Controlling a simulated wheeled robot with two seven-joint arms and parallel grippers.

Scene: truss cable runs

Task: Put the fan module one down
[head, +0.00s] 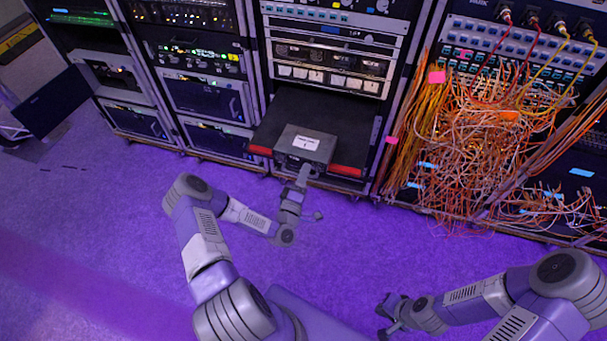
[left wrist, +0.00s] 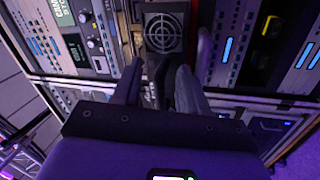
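The fan module (head: 305,142) is a grey box with a white label on top. It sits on a dark pulled-out shelf (head: 345,130) with red front corners. In the left wrist view a round fan grille on its face (left wrist: 163,32) shows beyond the fingertips. My left gripper (head: 302,175) is at the module's front. Its fingers (left wrist: 160,85) stand apart with a dark narrow part between them, and a gap shows beside the left finger. Contact with the module cannot be made out. My right gripper (head: 384,318) is low over the floor, fingers apart and empty.
Equipment racks (head: 205,95) line the back. A tangle of orange and white cables (head: 500,150) hangs in front of the right rack. A dark open panel (head: 52,102) juts out at the far left. The purple floor (head: 100,220) before the racks is clear.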

